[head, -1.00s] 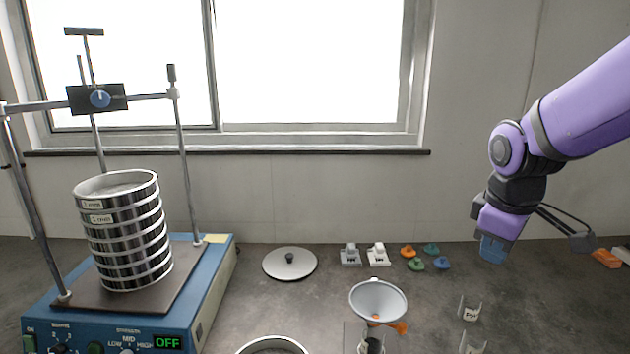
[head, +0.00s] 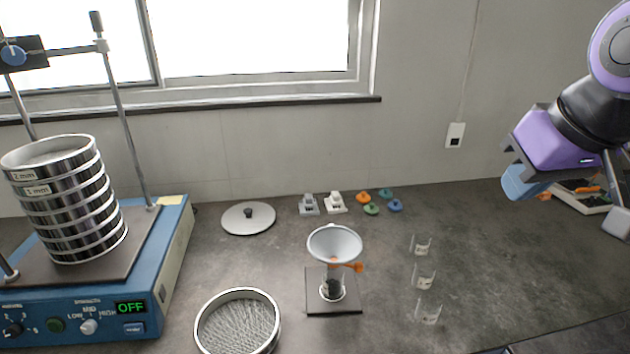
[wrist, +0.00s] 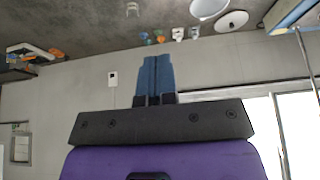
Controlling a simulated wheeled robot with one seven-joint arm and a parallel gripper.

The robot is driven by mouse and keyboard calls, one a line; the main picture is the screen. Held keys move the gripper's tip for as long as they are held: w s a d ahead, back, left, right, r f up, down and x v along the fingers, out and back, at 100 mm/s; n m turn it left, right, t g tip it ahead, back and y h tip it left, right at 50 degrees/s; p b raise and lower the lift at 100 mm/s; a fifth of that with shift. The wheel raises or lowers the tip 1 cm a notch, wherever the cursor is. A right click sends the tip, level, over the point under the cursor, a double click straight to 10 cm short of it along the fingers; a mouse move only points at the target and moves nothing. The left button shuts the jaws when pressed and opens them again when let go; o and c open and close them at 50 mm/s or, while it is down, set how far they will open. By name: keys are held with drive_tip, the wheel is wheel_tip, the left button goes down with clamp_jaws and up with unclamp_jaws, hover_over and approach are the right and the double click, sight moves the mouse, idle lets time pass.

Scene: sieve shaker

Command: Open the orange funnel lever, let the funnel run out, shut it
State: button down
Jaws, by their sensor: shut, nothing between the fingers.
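The grey funnel (head: 335,243) stands on a dark square base (head: 318,298) in the middle of the bench, over a clear vessel (head: 333,287) with dark contents. The orange lever (head: 352,266) sticks out to the right below the funnel's cone. I cannot tell from here whether its valve is open. My gripper (head: 520,184) is at the right, above the bench and well apart from the funnel and lever. In the wrist view its blue fingers (wrist: 154,78) are together and empty, and the funnel (wrist: 209,8) shows at the top edge.
The sieve shaker (head: 172,240) with a sieve stack (head: 70,205) stands left, its display reading OFF. A loose sieve (head: 240,322) lies front left, a lid (head: 248,218) behind. Small clear holders (head: 424,276) stand right of the funnel. Coloured knobs (head: 371,208) lie at the back.

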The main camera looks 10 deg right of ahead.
drive_tip(key=w+f+n+g, duration=0.2)
drive_tip(key=w+f+n, duration=0.25)
drive_tip(key=w, duration=0.35)
drive_tip(key=w+f+n+g, duration=0.2)
drive_tip(key=w+f+n, duration=0.3)
drive_tip(key=w, duration=0.4)
drive_tip(key=w+f+n+g+y, duration=0.35)
drive_tip(key=w+f+n, duration=0.75)
drive_tip(key=f, duration=0.5)
drive_tip(key=s+a+f, duration=0.1)
drive_tip(key=a+f, duration=0.5)
drive_tip(key=f, duration=0.4)
drive_tip(key=shift+s+a+n+t, duration=0.15)
drive_tip(key=shift+a+n+t, duration=0.2)
drive_tip(key=shift+t, duration=0.1)
drive_tip(key=shift+f+y, duration=0.1)
drive_tip(key=shift+y, duration=0.15)
